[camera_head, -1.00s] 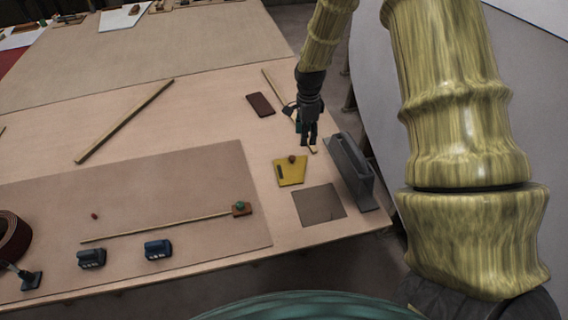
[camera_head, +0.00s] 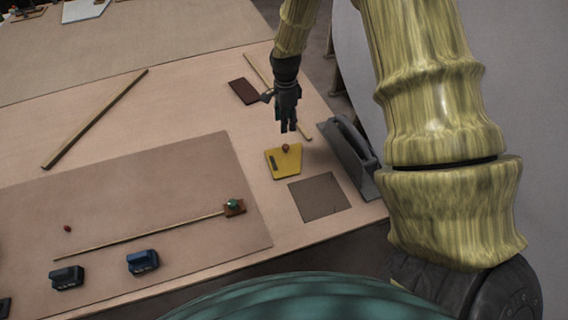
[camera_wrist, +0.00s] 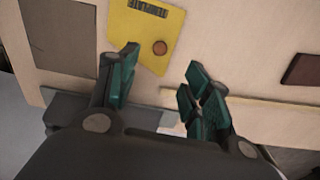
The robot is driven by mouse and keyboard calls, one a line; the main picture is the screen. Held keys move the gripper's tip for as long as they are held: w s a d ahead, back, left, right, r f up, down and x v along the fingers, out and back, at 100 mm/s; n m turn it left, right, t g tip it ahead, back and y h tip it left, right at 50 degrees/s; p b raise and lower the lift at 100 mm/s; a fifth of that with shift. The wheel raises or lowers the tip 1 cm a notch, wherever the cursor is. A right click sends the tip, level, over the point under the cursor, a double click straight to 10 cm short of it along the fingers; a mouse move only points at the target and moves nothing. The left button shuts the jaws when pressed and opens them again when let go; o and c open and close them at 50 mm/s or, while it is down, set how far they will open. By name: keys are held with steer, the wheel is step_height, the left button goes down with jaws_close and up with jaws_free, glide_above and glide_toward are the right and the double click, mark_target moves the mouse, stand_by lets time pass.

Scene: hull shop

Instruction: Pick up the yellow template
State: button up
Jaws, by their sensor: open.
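The yellow template (camera_head: 283,164) is a flat plate lying on the bench, with a round reddish-brown knob (camera_head: 286,148) near its far edge and a dark marking on its face. It also shows at the top of the wrist view (camera_wrist: 146,28), with its knob (camera_wrist: 160,47) just beyond the fingers. My gripper (camera_head: 288,129) hangs a little beyond the template's far edge, above the bench. Its green-padded fingers (camera_wrist: 160,80) are spread apart in the wrist view and nothing is between them. How high the fingertips are above the bench is hard to tell.
A dark square patch (camera_head: 319,197) lies nearer. A dark red block (camera_head: 244,91) and a thin wooden strip (camera_head: 258,73) lie beyond.

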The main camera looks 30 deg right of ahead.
mark_target(285, 146)
steer(key=shift+f+p, duration=1.1)
steer(key=shift+f, duration=5.55)
jaws_close()
